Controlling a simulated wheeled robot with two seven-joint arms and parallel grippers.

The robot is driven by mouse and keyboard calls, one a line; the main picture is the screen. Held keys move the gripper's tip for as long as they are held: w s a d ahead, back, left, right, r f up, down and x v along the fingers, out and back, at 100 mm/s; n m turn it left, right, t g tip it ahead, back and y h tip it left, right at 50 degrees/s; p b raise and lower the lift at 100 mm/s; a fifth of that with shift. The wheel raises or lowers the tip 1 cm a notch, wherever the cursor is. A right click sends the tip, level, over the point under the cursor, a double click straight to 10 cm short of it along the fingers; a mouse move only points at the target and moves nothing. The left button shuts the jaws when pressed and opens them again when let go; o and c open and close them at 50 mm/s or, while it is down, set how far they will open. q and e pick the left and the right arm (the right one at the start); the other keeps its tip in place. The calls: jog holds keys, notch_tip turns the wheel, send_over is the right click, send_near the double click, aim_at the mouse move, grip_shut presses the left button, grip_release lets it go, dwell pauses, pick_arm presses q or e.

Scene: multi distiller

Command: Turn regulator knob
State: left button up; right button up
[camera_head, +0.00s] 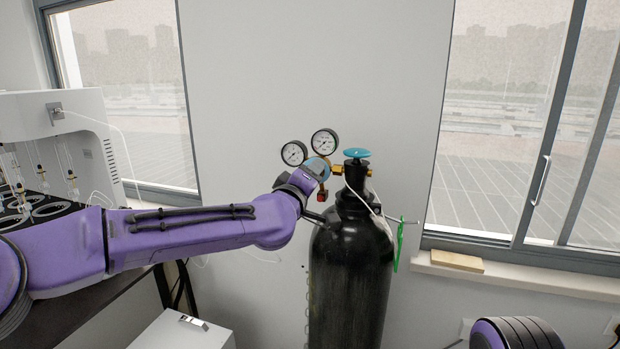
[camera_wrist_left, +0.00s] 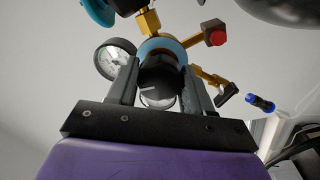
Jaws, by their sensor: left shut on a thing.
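The regulator, with two round white gauges (camera_head: 324,142) and brass fittings, sits on top of a black gas cylinder (camera_head: 350,270). A blue valve handwheel (camera_head: 357,153) tops the cylinder. The light-blue regulator body (camera_head: 318,167) shows just beyond my left gripper (camera_head: 300,183). In the left wrist view, my left gripper (camera_wrist_left: 162,85) has its two fingers on either side of the dark regulator knob (camera_wrist_left: 162,75) and is shut on it. The blue body ring (camera_wrist_left: 165,47) shows behind the knob. Of my right arm, only a part shows at the lower right; its gripper is out of view.
A white distiller machine (camera_head: 55,135) with glassware stands at the left on a dark table. A white box (camera_head: 185,331) is below. A green tag (camera_head: 398,247) hangs at the cylinder's right. A wooden block (camera_head: 457,260) lies on the right window sill. The wall behind is bare.

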pick_arm(q)
jog(key=o, duration=1)
jog(key=shift+d, duration=0.1)
jog(key=b+v, duration=0.4)
jog(key=v, duration=0.6)
jog(key=shift+s, duration=0.2)
